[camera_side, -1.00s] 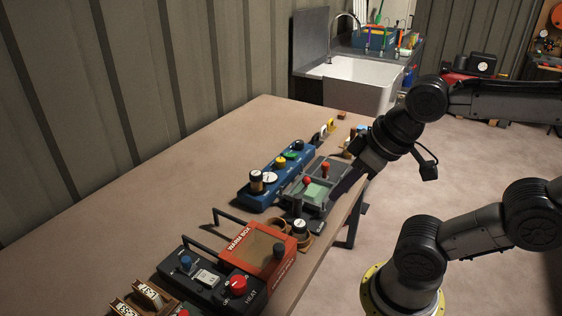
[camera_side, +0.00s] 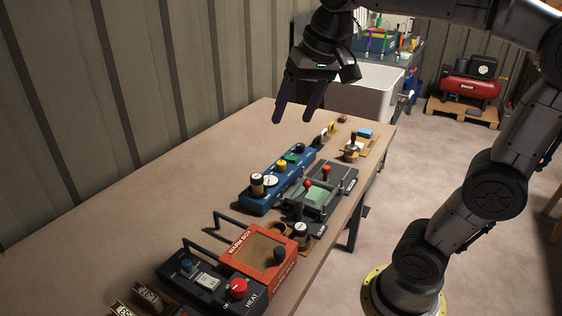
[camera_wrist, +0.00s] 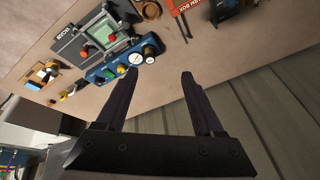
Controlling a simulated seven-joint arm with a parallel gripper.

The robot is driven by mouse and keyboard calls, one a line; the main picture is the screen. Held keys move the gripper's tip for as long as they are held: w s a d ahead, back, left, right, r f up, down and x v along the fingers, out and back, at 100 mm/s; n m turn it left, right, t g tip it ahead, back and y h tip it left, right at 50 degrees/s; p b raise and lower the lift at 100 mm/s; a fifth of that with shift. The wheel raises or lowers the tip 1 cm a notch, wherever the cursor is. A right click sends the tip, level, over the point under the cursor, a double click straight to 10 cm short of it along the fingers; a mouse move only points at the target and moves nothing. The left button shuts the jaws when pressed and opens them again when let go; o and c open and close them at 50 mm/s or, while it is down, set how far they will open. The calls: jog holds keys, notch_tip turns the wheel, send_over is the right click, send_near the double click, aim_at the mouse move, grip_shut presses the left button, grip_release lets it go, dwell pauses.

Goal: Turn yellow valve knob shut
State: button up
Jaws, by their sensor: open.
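The yellow valve knob (camera_side: 281,165) sits on top of a long blue block (camera_side: 262,199) on the table. In the wrist view the blue block (camera_wrist: 103,72) shows just beyond the left fingertip, and a small yellow knob (camera_wrist: 121,72) is partly hidden near that fingertip. My gripper (camera_side: 297,122) is open and empty, fingers pointing down, in the air above the far part of the table, apart from the block. In the wrist view the gripper (camera_wrist: 159,72) shows both fingers spread with nothing between them.
A grey box (camera_side: 335,183) with red-topped levers stands right of the blue block. The red warm box (camera_side: 237,242) and black heat box (camera_side: 250,296) are nearer. A small tray with a lever (camera_side: 352,148) stands at the far right edge. The table's left side is clear.

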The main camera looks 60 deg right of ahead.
jog(key=w+d+m+g, duration=0.2)
jog(key=w+d+m, duration=0.1)
jog(key=w+d, duration=0.5)
jog(key=m+g, duration=0.3)
jog(key=m, duration=0.1)
send_over(281, 163)
notch_tip(281, 163, down, 15)
jog(key=shift+t+y, duration=0.3)
notch_tip(281, 163, down, 14)
jog(key=shift+d+r, duration=0.1)
grip_shut()
